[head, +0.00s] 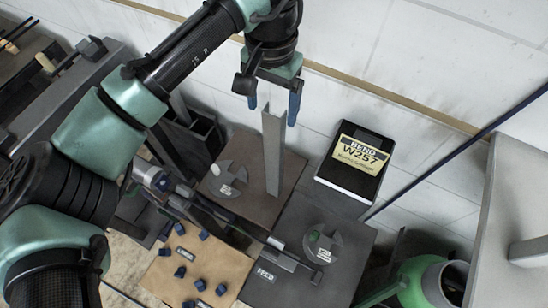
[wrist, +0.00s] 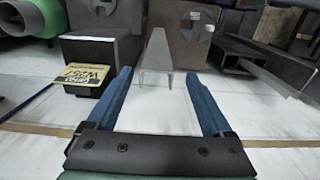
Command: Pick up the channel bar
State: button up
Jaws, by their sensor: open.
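The channel bar (head: 272,155) is a tall grey metal strip with folded edges, standing upright on a dark brown plate (head: 240,150) in the head view. In the wrist view the channel bar (wrist: 158,58) is seen end-on, its near end between the blue fingertips. My gripper (head: 272,112) is above it, pointing down, with its two blue fingers apart on either side of the bar's top. In the wrist view my gripper (wrist: 158,77) shows a gap on both sides of the bar. I cannot tell how far the fingers reach down along it.
A plate marked "FEED" (head: 300,280) is in front. A tan board (head: 185,265) holds several small blue blocks. A green cylinder (head: 415,285) is at lower right. White floor lies behind.

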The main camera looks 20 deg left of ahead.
aim_at(274, 123)
jog(key=f+p, duration=0.1)
jog(key=f, duration=0.1)
jog(key=f+p, duration=0.1)
jog(key=f, duration=0.1)
jog(key=shift+s+d, duration=0.1)
jog(key=shift+d, duration=0.1)
jog(key=shift+f, duration=0.6)
grip_shut()
jog(key=shift+r, duration=0.1)
dwell(0.6)
